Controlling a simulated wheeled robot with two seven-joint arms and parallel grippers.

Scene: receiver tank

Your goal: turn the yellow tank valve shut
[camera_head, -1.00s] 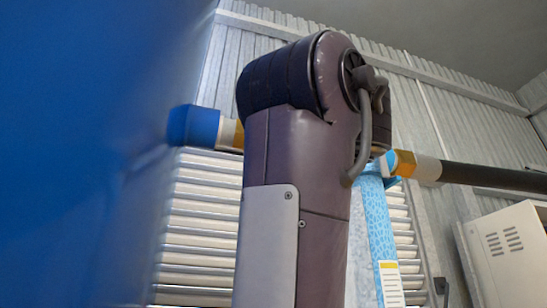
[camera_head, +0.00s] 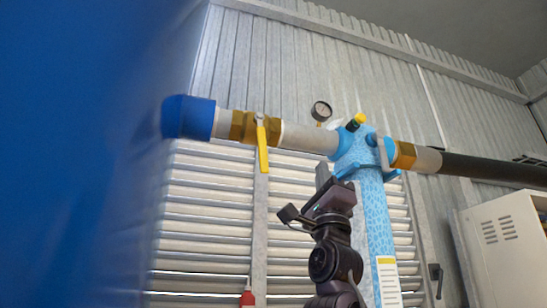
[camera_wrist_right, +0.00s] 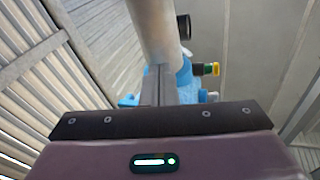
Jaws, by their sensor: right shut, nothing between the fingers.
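The yellow valve handle (camera_head: 263,150) hangs down from a brass valve body (camera_head: 243,126) on the pale horizontal pipe (camera_head: 305,137), roughly crosswise to it. My right gripper (camera_head: 322,170) points up just below the pipe, to the right of the handle and apart from it, with its fingers together and empty. In the right wrist view the shut fingers (camera_wrist_right: 159,82) point toward the pale pipe (camera_wrist_right: 155,30). The yellow handle does not show in that view. My left gripper is not in view.
A blue patterned tank (camera_head: 377,220) stands right of my right arm. A pressure gauge (camera_head: 321,111) and a yellow-capped fitting (camera_head: 357,120) sit above it. A large blurred blue surface (camera_head: 70,150) blocks the left. A beige cabinet (camera_head: 505,245) stands at right.

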